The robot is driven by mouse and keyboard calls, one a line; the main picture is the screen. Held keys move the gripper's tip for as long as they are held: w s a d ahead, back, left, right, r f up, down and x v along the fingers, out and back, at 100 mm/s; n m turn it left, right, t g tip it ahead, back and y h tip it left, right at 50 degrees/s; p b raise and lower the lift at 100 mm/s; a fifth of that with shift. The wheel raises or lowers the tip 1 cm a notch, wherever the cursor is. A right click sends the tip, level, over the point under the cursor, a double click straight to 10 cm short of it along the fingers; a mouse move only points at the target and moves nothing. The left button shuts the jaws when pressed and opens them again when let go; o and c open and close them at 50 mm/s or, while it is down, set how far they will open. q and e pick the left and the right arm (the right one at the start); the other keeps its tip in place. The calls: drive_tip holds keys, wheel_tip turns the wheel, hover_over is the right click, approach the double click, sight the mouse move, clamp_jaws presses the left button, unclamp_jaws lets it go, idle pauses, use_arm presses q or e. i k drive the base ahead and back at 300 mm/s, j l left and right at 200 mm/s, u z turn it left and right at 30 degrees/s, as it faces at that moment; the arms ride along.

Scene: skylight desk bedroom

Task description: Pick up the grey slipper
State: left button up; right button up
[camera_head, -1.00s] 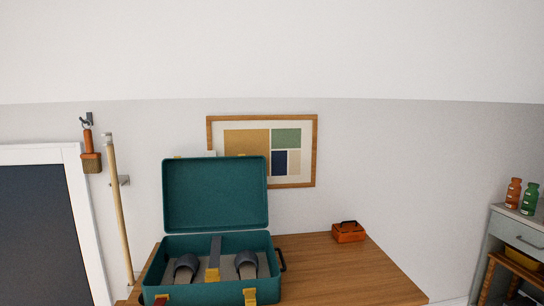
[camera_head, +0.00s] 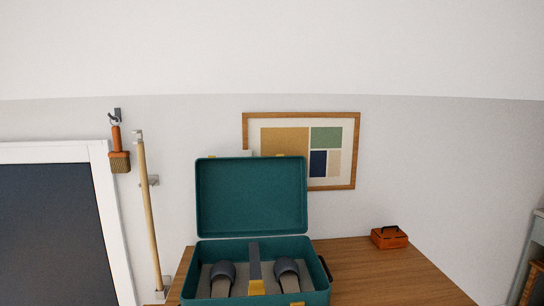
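Two grey slippers lie inside an open teal suitcase (camera_head: 250,197) on a wooden desk. The left slipper (camera_head: 222,275) and the right slipper (camera_head: 287,273) sit on either side of a grey strap (camera_head: 254,262) with a yellow part at its near end. The suitcase lid stands upright at the back. The lower picture edge cuts off the near part of the case. Neither of my grippers is in view.
The wooden desk (camera_head: 385,275) is bare right of the suitcase, except for a small orange box (camera_head: 389,237) near the wall. A pole (camera_head: 149,215) and a hanging brush (camera_head: 119,160) are on the left. A framed picture (camera_head: 350,150) hangs behind.

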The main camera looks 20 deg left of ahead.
sight(286, 270)
drive_tip(key=j+z, duration=0.45)
drive_tip(key=j, duration=0.45)
drive_tip(key=j+z, duration=0.4)
drive_tip(key=j, duration=0.75)
drive_tip(key=k+j+z, duration=0.15)
drive_tip(key=j, duration=0.15)
drive_tip(key=k+j, duration=0.1)
drive_tip(key=j, duration=0.2)
drive_tip(key=k+j, duration=0.1)
drive_tip(key=j, duration=0.75)
drive_tip(key=k+j, duration=0.15)
drive_tip(key=j, duration=0.3)
drive_tip(key=k+j+z, duration=0.1)
drive_tip(key=j, duration=0.3)
drive_tip(key=k+j, duration=0.1)
drive_tip(key=j, duration=0.35)
drive_tip(key=k+j, duration=0.1)
drive_tip(key=j, duration=0.3)
